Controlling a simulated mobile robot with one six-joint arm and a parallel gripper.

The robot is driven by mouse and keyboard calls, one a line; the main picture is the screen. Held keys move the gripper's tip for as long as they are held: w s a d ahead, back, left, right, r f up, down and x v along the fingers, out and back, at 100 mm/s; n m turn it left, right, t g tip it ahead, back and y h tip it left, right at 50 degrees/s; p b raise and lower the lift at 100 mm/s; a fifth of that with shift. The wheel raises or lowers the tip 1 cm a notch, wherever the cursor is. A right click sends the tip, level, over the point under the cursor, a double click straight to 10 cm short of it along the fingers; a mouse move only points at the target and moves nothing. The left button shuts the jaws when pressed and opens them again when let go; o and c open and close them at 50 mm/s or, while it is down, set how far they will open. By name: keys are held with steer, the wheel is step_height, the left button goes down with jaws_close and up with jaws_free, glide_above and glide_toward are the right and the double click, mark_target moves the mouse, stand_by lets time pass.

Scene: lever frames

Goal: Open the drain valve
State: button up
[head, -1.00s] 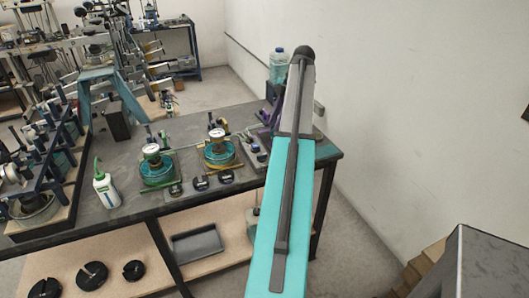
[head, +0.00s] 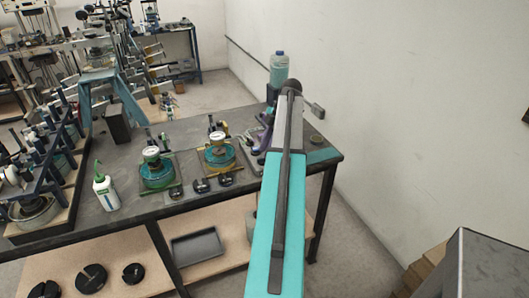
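My teal and grey arm (head: 272,215) reaches away from me over the right end of the workbench. Its far end, with a dark round joint, lies near the clear bottle. My gripper cannot be made out; it seems hidden behind the arm. Two teal round vessels with white dial gauges, a left one (head: 157,174) and a right one (head: 219,156), stand on the bench left of the arm. Small fittings surround them. I cannot tell which part is the drain valve. A purple part (head: 267,138) shows beside the arm, partly hidden. A small grey block (head: 316,109) shows right of the arm's end.
The dark bench (head: 118,207) also holds a white bottle with a green nozzle (head: 106,187), a clear bottle (head: 279,68) and several small dark gauges. A blue rack (head: 38,165) fills its left end. A white wall (head: 420,130) stands close on the right.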

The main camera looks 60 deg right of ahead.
mark_target(262, 160)
steer(key=shift+x, duration=1.3)
jaws_close()
